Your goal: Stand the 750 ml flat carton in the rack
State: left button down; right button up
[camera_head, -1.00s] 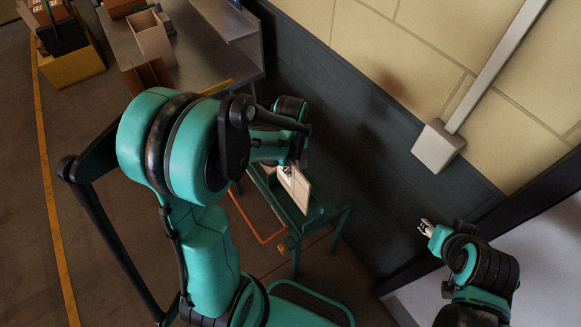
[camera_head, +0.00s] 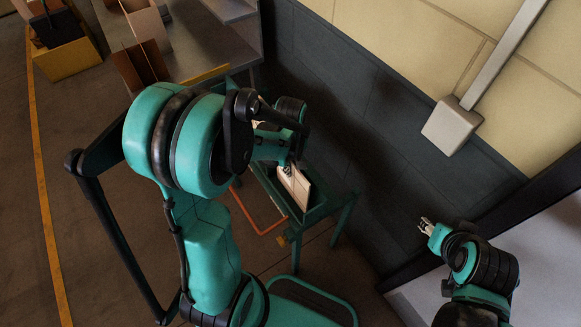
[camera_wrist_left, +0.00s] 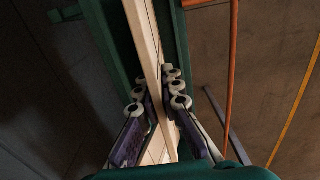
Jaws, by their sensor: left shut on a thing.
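My left gripper (camera_head: 288,170) is shut on a flat, pale cream carton (camera_head: 296,187), which it holds tilted over a green metal stand (camera_head: 342,207). In the left wrist view, the fingers (camera_wrist_left: 160,95) press on both faces of the carton (camera_wrist_left: 149,45), seen nearly edge-on. A green channel-like part of the stand (camera_wrist_left: 180,40) lies behind it. I cannot tell whether the carton touches the stand. My right gripper (camera_head: 427,227) is far to the right, small and apart from everything; its opening is unclear. I cannot make out a rack with certainty.
A grey metal bench (camera_head: 205,45) at the top carries a pale box (camera_head: 146,22) and a brown open box (camera_head: 138,68). A yellow crate (camera_head: 68,62) stands at upper left. An orange bar (camera_head: 252,222) runs beside the stand. The dark wall (camera_head: 330,90) is close behind.

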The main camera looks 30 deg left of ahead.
pick_arm(q)
jog(key=c, duration=1.6)
grip_release()
notch_tip(320, 180, up, 12)
